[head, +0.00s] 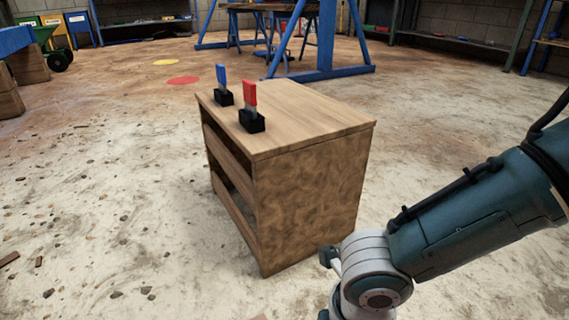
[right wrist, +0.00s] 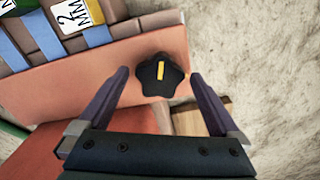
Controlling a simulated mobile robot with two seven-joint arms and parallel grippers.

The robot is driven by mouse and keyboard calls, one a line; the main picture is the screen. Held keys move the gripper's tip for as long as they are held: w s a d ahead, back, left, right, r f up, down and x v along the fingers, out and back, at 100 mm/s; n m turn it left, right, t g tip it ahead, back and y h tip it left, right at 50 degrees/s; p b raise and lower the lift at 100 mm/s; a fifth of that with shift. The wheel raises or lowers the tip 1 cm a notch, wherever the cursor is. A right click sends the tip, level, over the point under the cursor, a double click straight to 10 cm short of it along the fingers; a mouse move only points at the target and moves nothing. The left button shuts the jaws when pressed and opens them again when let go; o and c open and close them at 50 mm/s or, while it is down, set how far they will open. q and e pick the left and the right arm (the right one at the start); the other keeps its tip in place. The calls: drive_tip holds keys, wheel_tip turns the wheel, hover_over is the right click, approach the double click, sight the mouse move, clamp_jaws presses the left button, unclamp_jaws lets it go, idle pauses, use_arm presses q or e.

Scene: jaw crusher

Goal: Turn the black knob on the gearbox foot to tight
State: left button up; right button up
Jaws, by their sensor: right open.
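The black knob (right wrist: 162,74) shows in the right wrist view, star-shaped with a yellow mark that runs nearly up and down. It sits against an orange-red part (right wrist: 60,92), which looks like the gearbox foot. My right gripper (right wrist: 157,80) is open, with one finger to the left and one to the right of the knob. Neither finger visibly touches it; the depth between them is hard to judge. In the head view my right arm comes in from the right, but its gripper is out of frame. The knob and my left gripper are not in the head view.
A wooden cabinet (head: 310,142) stands mid-floor in the head view, with a blue-handled item (head: 221,80) and a red-handled item (head: 250,98) in black holders on top. Blue-banded blocks and a label reading "2 MM" (right wrist: 75,16) lie beside the orange-red part. Open floor surrounds the cabinet.

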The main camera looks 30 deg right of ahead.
drive_tip(key=shift+c, duration=0.5)
drive_tip(key=c, duration=1.3)
